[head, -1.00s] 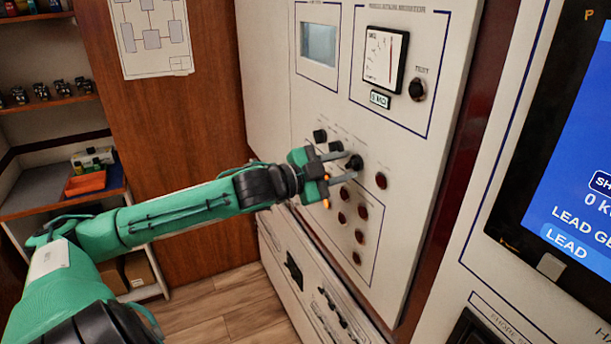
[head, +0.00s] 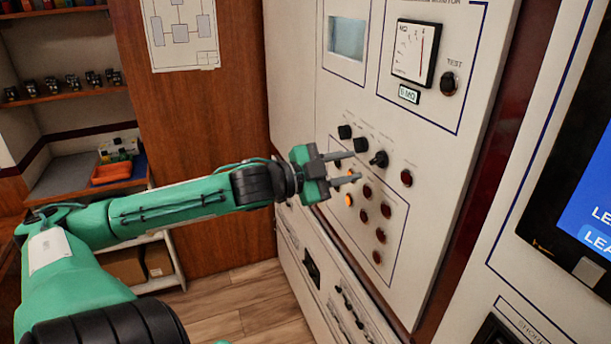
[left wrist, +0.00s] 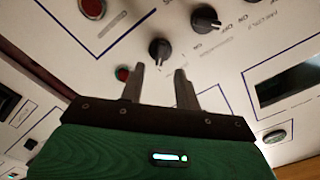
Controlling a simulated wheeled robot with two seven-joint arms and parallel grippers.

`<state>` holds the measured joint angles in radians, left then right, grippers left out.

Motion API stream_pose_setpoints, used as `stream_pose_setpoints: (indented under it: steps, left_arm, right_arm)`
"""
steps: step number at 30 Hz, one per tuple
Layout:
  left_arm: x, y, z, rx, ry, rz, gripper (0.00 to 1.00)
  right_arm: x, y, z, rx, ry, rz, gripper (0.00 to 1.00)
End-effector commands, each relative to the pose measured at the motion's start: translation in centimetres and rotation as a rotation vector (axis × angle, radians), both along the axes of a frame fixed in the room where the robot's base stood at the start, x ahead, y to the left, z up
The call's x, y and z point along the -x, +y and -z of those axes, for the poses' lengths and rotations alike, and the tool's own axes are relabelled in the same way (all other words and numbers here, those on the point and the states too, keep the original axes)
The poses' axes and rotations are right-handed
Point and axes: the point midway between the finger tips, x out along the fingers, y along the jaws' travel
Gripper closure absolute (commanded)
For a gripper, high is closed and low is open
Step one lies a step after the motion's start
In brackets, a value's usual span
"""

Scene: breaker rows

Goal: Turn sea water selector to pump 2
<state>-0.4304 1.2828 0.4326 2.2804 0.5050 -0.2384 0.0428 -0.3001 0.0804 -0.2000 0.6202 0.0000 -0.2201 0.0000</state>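Three black rotary knobs sit in a slanting row on the white panel: the upper one (head: 345,132), the middle one (head: 361,145) and the lower right one (head: 379,159). Their labels are too small to read, so I cannot tell which is the sea water selector. My left gripper (head: 355,167) is open and empty, just left of the lower right knob and apart from it. In the left wrist view a black knob (left wrist: 159,48) lies ahead of the open fingers (left wrist: 159,70), with another knob (left wrist: 206,18) beyond it. My right gripper is out of view.
Red buttons, such as one at the right (head: 406,178), and a lit amber lamp (head: 349,200) lie near the knobs. A gauge (head: 415,52) and a test knob (head: 449,83) are above. A blue screen (head: 585,190) stands at the right.

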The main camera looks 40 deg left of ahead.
Motion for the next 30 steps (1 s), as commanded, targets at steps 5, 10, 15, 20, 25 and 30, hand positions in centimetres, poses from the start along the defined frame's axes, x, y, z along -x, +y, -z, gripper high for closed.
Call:
stream_pose_setpoints:
  steps: [5,10,15,20,25,30]
  left_arm:
    - [0.9,0.3,0.1,0.002,0.004,0.0,0.67]
    - [1.7,0.7,0.1,0.002,0.003,0.001,0.67]
    - [2.6,1.1,0.1,0.0,0.004,-0.001,0.67]
    - [3.5,1.4,0.0,0.002,0.004,0.0,0.67]
    - [4.6,1.8,0.0,0.001,0.004,0.001,0.67]
    - [5.6,2.3,0.0,-0.001,0.003,-0.001,0.67]
  right_arm:
    - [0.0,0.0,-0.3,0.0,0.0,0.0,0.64]
    - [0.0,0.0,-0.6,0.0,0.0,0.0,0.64]
    - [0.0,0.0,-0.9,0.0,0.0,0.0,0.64]
    - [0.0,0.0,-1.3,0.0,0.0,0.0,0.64]
    - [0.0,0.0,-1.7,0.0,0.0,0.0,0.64]
    - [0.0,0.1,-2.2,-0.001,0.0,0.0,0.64]
